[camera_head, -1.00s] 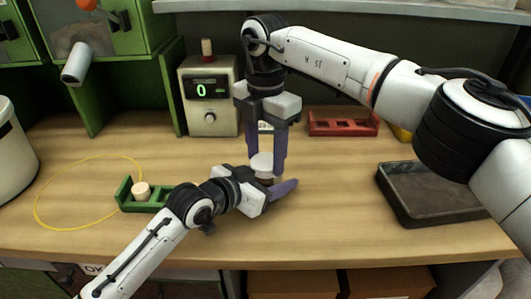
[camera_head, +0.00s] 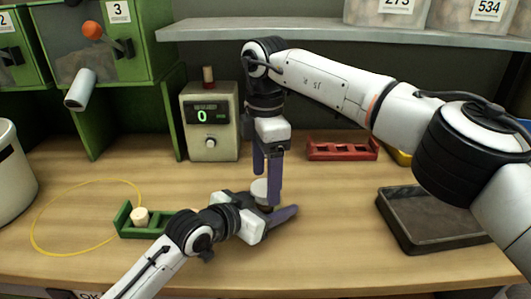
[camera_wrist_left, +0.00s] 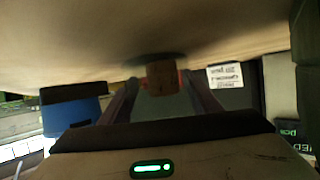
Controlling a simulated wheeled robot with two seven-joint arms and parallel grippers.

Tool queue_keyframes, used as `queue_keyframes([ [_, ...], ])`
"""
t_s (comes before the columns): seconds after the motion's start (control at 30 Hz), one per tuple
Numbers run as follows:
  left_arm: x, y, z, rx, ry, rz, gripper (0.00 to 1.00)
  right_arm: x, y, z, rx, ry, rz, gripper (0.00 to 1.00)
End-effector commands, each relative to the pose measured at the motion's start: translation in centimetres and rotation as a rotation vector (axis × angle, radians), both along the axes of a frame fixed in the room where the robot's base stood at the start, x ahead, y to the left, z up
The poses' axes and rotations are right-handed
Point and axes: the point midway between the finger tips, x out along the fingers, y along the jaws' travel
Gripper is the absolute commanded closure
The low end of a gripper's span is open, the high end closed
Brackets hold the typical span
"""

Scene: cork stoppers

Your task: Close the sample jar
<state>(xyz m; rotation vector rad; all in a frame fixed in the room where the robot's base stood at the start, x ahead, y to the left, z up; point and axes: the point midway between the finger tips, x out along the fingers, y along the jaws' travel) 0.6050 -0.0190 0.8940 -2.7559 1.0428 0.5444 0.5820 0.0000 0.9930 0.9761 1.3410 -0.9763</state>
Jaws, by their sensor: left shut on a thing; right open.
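The sample jar (camera_head: 261,187) stands near the middle of the table, with a whitish upper part and a brown lower part. My left gripper (camera_head: 280,212) is shut around it low down, with its purple fingers on either side. In the left wrist view a brown part of the jar (camera_wrist_left: 163,78) shows between the fingers, dim and partly hidden. My right gripper (camera_head: 266,185) points straight down over the jar, open, with its fingertips beside the jar's top. Whether they touch it cannot be told. A pale cork stopper (camera_head: 140,216) sits in the green rack (camera_head: 125,222).
A display box (camera_head: 210,122) reading 0 and a red rack (camera_head: 342,151) stand at the back. A dark tray (camera_head: 393,226) lies at right. A yellow ring (camera_head: 88,184) lies on the table at left. A shelf (camera_head: 340,27) with bins runs above.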

Motion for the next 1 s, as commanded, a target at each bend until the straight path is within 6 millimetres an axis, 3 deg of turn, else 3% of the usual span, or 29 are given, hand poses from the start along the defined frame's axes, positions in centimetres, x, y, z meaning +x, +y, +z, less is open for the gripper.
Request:
queue_keyframes([
  [0.4, 0.0, 0.0, 0.0, 0.001, -0.001, 0.001, 1.00, 0.0, 0.1, 8.9, 0.001, -0.004, -0.004, 0.30],
  [0.7, 0.0, 0.0, 0.0, 0.000, -0.002, 0.001, 1.00, 0.0, 0.0, 10.7, 0.001, -0.002, -0.001, 0.30],
  [1.0, 0.0, 0.0, 0.0, 0.000, -0.001, 0.000, 1.00, 0.0, 0.0, 10.8, 0.001, -0.002, -0.001, 0.30],
])
